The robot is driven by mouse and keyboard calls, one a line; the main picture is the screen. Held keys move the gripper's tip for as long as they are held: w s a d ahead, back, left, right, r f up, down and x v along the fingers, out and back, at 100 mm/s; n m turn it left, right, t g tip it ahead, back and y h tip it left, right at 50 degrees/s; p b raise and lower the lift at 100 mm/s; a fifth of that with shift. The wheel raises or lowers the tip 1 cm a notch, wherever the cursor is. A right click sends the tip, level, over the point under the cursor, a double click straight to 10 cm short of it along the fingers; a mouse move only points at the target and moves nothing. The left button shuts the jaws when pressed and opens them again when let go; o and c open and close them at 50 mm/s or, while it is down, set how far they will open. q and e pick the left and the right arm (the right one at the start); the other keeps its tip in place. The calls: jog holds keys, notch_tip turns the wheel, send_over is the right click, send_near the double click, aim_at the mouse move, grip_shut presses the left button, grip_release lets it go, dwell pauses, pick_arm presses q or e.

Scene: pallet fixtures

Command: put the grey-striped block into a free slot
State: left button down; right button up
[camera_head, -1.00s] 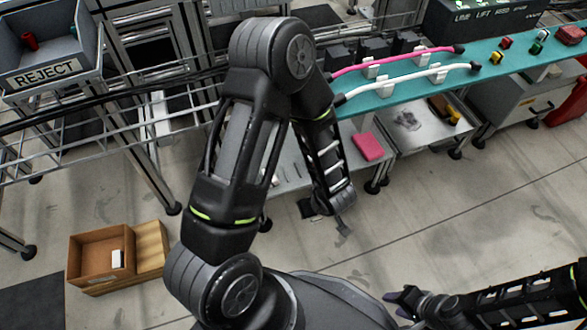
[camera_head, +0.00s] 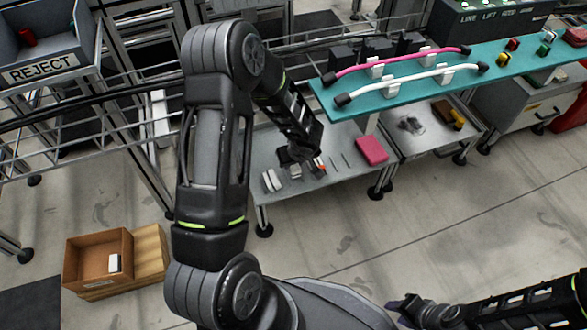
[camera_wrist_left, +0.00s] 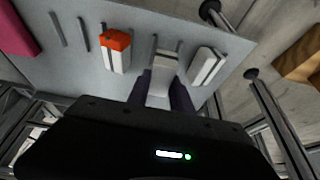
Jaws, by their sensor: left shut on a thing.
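My left gripper (camera_wrist_left: 162,90) is shut on a pale block with a grey band, which I take as the grey-striped block (camera_wrist_left: 163,66). The fingers hide its sides. It is over or at the grey slotted plate (camera_wrist_left: 133,22); I cannot tell whether its lower end is in a slot. Beside it stand an orange-topped white block (camera_wrist_left: 115,52) and a white block with a dark stripe (camera_wrist_left: 208,66). Two narrow slots, one (camera_wrist_left: 57,28) and another (camera_wrist_left: 83,34), are empty. In the head view my right gripper (camera_head: 408,306) is low at the right, its jaw opening unclear.
A pink block (camera_head: 372,150) lies on the shelf right of the slots. Above is a teal bench (camera_head: 400,92) with pink and white hoses. A brown box (camera_head: 85,262) is on the floor at left, with a reject bin (camera_head: 55,68) above.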

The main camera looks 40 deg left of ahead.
aim_at(294, 169)
pick_arm(q)
notch_tip(294, 169, down, 4)
jog(key=b, duration=0.3)
jog(key=shift+r, duration=0.25)
jog(key=c, duration=1.1)
grip_release()
jog(key=shift+c, duration=0.2)
jog(key=p+v, duration=0.3)
jog(key=v, duration=0.2)
jog(key=shift+d+r+p, duration=0.1)
jog(key=shift+r+p, duration=0.3)
jog(key=s+d+p, duration=0.2)
jog(key=s+d, duration=0.9)
jog(key=d, duration=0.5)
jog(key=shift+s+d+f, duration=0.2)
jog(key=shift+s+f, duration=0.05)
jog(key=shift+f, duration=0.15)
